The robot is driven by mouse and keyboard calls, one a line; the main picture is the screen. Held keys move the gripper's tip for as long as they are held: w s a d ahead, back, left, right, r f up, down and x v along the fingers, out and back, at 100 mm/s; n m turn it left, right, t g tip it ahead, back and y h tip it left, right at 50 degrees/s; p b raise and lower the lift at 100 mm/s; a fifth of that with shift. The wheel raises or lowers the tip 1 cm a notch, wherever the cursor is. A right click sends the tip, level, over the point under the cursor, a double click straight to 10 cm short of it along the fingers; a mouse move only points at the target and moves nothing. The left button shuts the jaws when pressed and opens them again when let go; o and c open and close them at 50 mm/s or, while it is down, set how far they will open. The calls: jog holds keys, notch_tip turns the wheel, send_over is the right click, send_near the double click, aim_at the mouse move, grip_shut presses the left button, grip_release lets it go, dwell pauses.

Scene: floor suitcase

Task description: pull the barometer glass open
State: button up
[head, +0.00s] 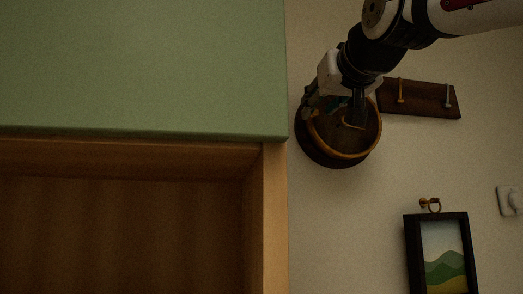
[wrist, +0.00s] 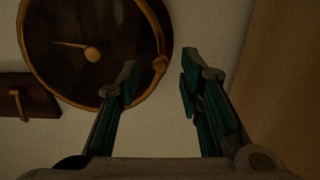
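The barometer (head: 345,151) is a round dark case with a brass-coloured rim, mounted on the wall. In the wrist view its dark face (wrist: 118,35) shows a pale hand and hub, and the rim carries a small brass knob (wrist: 160,64). My gripper (head: 325,104) is in front of the barometer's upper left part and hides some of it. In the wrist view my gripper (wrist: 158,82) is open, with nothing between its fingers. The knob appears between and just beyond the fingertips. I cannot tell whether anything touches. The glass seems to lie against the case.
A green-topped wooden cabinet (head: 275,200) stands close at the left. A dark hook rack (head: 430,100) is right of the barometer. A framed landscape picture (head: 443,255) hangs below right, near a white wall switch or socket (head: 510,200). Bare wall lies between.

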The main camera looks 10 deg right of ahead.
jog(key=shift+w, duration=1.2)
grip_shut()
jog(key=shift+s, duration=0.15)
